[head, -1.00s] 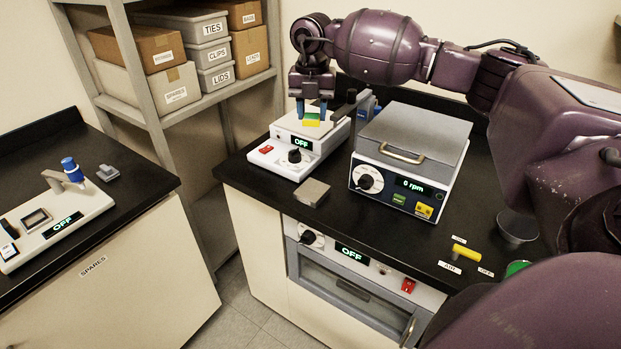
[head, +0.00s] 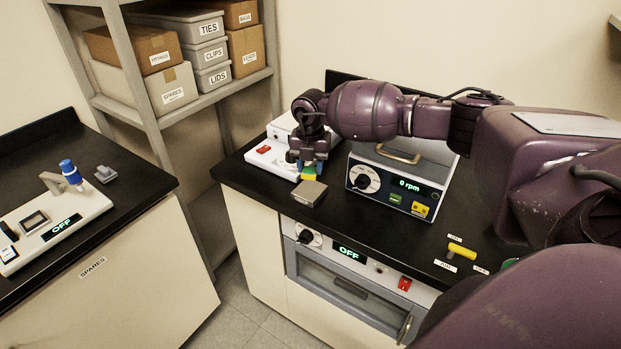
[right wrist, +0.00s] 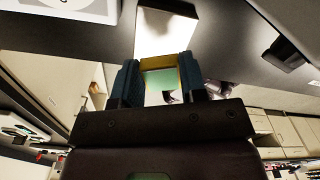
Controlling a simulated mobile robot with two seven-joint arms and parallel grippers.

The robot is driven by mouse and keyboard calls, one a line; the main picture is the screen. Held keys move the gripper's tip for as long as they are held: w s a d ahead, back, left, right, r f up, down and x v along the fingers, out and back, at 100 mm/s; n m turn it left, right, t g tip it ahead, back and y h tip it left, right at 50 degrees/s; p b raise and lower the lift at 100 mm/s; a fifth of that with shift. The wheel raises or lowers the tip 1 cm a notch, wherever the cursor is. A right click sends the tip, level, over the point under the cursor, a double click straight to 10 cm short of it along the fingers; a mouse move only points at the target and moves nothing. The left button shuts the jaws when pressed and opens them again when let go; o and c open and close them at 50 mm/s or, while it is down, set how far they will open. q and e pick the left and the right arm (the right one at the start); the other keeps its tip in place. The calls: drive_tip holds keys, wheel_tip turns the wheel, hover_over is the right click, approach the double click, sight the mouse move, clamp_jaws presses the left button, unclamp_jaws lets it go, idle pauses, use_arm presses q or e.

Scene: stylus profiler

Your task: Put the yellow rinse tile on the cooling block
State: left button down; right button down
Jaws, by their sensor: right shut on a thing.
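My right gripper (head: 309,168) is shut on the yellow rinse tile (head: 309,178), which has a green part between the blue fingertips. In the right wrist view the tile (right wrist: 160,63) shows as a yellow edge with a pale green face between the fingers. The cooling block, which I take to be the small grey block (head: 308,194), lies on the black bench in front of the white profiler (head: 270,150). The tile is at the block's back edge in the head view; I cannot tell whether they touch. My left gripper is not in view.
The grey-lidded centrifuge (head: 395,185), reading 0 rpm, stands right of the block. A yellow handle (head: 461,250) lies between labels on the bench at right. The bench's front edge is close to the block. A separate spares bench (head: 130,195) stands at left.

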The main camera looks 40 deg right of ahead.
sight(311, 187)
drive_tip(key=shift+f, duration=2.25)
drive_tip(key=shift+f, duration=0.15)
drive_tip(key=c, duration=0.7)
unclamp_jaws()
